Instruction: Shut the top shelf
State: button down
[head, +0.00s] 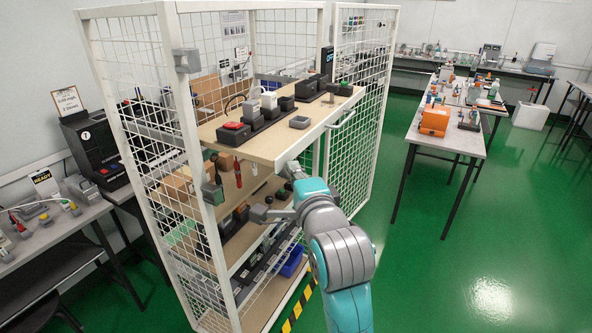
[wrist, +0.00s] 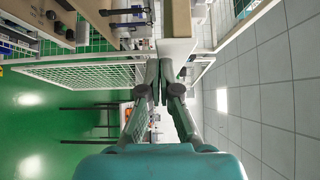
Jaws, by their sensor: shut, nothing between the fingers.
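The top shelf (head: 262,147) is a tan board with a white front edge. It sticks out of the front of a white wire-mesh cage rack. A pale bar handle (head: 341,121) is on its front edge, right of my gripper. My gripper (head: 293,168) is at the left part of the front edge, just below it in the head view. In the wrist view, my gripper (wrist: 166,63) has its fingers together and empty, pointing at the white shelf front (wrist: 178,52). I cannot tell whether the fingertips touch it.
Dark testers and chargers (head: 262,117) and a grey tray (head: 299,122) stand on the top shelf. Lower shelves hold tools, boxes and a blue bin (head: 292,262). A mesh door (head: 362,80) stands at the right. A bench (head: 455,135) stands right; green floor between is clear.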

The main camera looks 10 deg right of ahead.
aim_at(222, 150)
jog(key=shift+a, duration=0.1)
jog(key=w+a, duration=0.3)
jog(key=a, duration=0.2)
jog(key=w+a, duration=0.4)
jog(key=a, duration=0.1)
jog(key=w+a, duration=0.4)
jog(key=a, duration=0.1)
jog(key=shift+w+a, duration=0.15)
jog(key=shift+a, duration=0.1)
jog(key=shift+d, duration=0.1)
